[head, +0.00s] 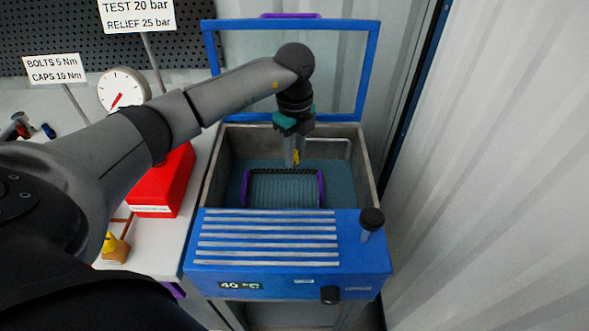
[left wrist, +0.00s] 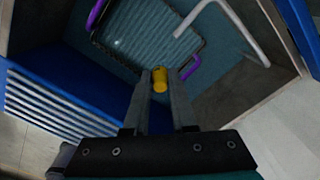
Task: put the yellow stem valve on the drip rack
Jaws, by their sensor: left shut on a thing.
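My left gripper (head: 294,160) is shut on the yellow stem valve (head: 297,156). It holds the valve inside the open blue wash tank, over the mesh basket with purple handles (head: 285,188). In the left wrist view the yellow valve (left wrist: 159,79) sits between the two fingertips (left wrist: 160,86), beside the basket (left wrist: 150,35). A rack of pale metal slats (head: 268,238), which looks like the drip rack, lies on the tank's blue front top and is empty. It also shows at the left in the left wrist view (left wrist: 45,108). My right gripper is not in view.
The tank's steel rim (head: 213,165) surrounds the basket, and its blue-framed lid (head: 374,70) stands raised behind. A black knob (head: 371,219) sticks up right of the slats. A red box (head: 165,182) and another yellow-topped piece (head: 111,243) are on the left bench.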

